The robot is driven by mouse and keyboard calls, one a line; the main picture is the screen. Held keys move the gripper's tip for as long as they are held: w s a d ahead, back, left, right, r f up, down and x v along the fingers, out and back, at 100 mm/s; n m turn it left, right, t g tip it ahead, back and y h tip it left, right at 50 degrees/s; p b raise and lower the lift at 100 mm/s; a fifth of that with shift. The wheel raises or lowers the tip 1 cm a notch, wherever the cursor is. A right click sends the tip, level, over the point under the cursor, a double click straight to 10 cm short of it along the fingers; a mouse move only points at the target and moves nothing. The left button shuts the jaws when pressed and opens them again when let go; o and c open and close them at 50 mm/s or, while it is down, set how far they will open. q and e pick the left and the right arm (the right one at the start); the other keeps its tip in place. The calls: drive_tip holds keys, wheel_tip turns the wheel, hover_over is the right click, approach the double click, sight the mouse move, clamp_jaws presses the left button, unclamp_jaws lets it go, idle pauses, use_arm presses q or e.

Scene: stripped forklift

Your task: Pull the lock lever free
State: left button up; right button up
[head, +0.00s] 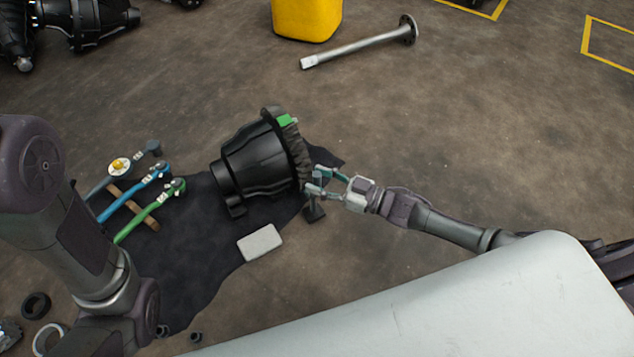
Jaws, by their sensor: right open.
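A black gear housing (255,165) with a toothed ring (298,155) lies on a dark cloth in the middle of the head view. A green piece (287,120) sits at the top of its ring. My right gripper (316,181) is at the right side of the ring, open, with its teal fingers pointing left. A small dark upright piece with a flat foot (314,213) stands at the fingertips; it may be the lock lever, but I cannot tell, nor whether the fingers touch it. My left arm crosses the left side; its gripper is out of view.
On the cloth (200,260) are a grey block (260,243) and, at left, blue (130,192) and green (150,210) wrenches on a wooden strip. A metal shaft (360,46) and yellow container (306,18) are at the back.

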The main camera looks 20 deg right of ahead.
drive_tip(key=shift+w+a, duration=0.3)
drive_tip(key=shift+a, duration=0.05)
clamp_jaws()
